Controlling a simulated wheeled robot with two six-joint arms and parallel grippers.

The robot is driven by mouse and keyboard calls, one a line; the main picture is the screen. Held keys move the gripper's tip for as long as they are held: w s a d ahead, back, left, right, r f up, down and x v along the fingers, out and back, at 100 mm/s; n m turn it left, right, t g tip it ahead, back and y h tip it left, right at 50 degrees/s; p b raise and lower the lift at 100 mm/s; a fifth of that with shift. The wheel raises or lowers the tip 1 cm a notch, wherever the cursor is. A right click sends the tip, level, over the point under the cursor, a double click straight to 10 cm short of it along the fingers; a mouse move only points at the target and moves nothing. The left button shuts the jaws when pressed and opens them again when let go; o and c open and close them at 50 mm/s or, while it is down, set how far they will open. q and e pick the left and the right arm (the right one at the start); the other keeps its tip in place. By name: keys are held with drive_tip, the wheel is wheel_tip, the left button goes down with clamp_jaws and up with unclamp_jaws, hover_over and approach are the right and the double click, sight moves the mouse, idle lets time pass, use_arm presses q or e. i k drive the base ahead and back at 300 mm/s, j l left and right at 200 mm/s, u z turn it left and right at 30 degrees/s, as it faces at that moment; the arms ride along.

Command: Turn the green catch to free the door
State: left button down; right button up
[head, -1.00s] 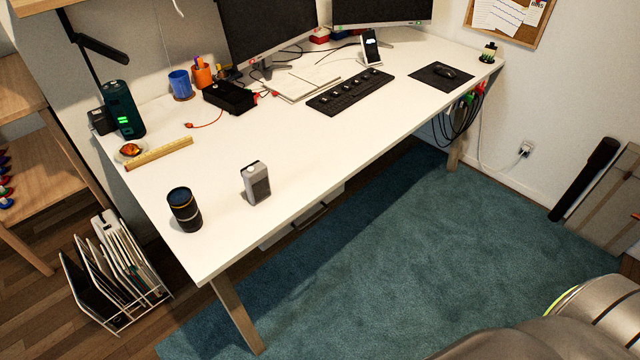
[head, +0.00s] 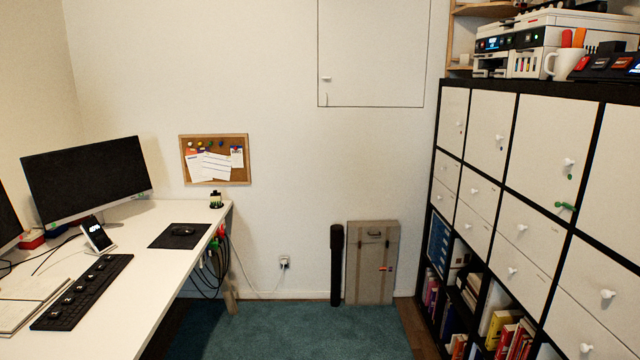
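A green catch (head: 565,207) sits on the black-framed cabinet at the right of the head view, near the lower right corner of a white door (head: 551,150). The catch looks roughly level and reaches toward the dark frame edge. A white knob (head: 569,162) with a small green bit (head: 570,177) below it is on the same door. The door looks closed. Neither of my grippers is in view.
A printer (head: 535,45), a white mug (head: 562,64) and dark devices stand on top of the cabinet (head: 480,87). A white desk (head: 150,235) fills the left. A grey case (head: 371,262) leans at the back wall. The teal carpet (head: 300,330) between is clear.

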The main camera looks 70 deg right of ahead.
sight(557, 205)
drive_tip(key=z, duration=3.55)
drive_tip(key=i+j, duration=0.2)
drive_tip(key=j, duration=0.15)
drive_tip(key=i+j, duration=0.2)
drive_tip(key=j, duration=0.15)
drive_tip(key=i+j+z, duration=0.1)
drive_tip(key=i+j, duration=0.35)
drive_tip(key=j, duration=0.25)
drive_tip(key=i+j, duration=0.2)
drive_tip(key=j, duration=0.2)
drive_tip(key=i+j+z, duration=0.1)
drive_tip(key=j, duration=0.25)
drive_tip(key=i+j, duration=0.3)
drive_tip(key=j+z, duration=0.05)
drive_tip(key=j, duration=0.05)
